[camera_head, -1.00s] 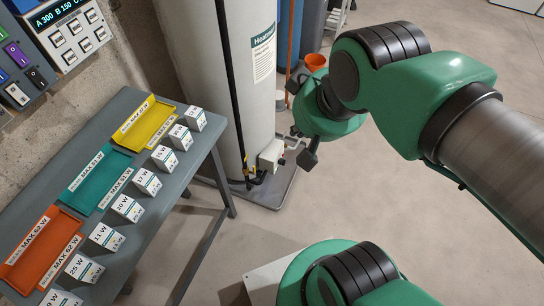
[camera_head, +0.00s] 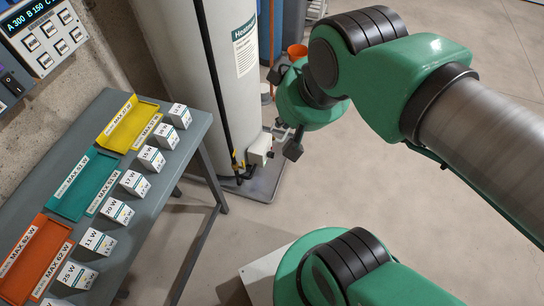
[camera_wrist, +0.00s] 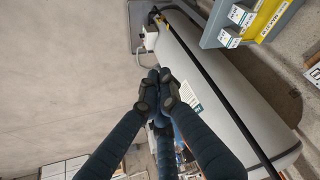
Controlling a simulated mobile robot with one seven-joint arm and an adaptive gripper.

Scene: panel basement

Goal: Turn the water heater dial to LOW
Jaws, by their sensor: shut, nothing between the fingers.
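The water heater is a tall pale cylindrical tank (camera_head: 176,50) with a label sheet, standing beyond the table. A small white control box (camera_head: 259,150) sits low on its side; the dial's face and setting cannot be made out. In the wrist view the tank (camera_wrist: 222,88) lies slanted across the picture, with the white box (camera_wrist: 150,38) near its upper end. My gripper (camera_wrist: 156,74) is shut and empty, with its fingertips pointing up the picture below the box and apart from it. In the head view my wrist hides most of the gripper, just right of the box.
A grey table (camera_head: 150,222) at left holds yellow, teal and orange trays and a row of white boxes. An orange bucket (camera_head: 297,52) stands behind. The floor at right (camera_head: 470,240) is clear.

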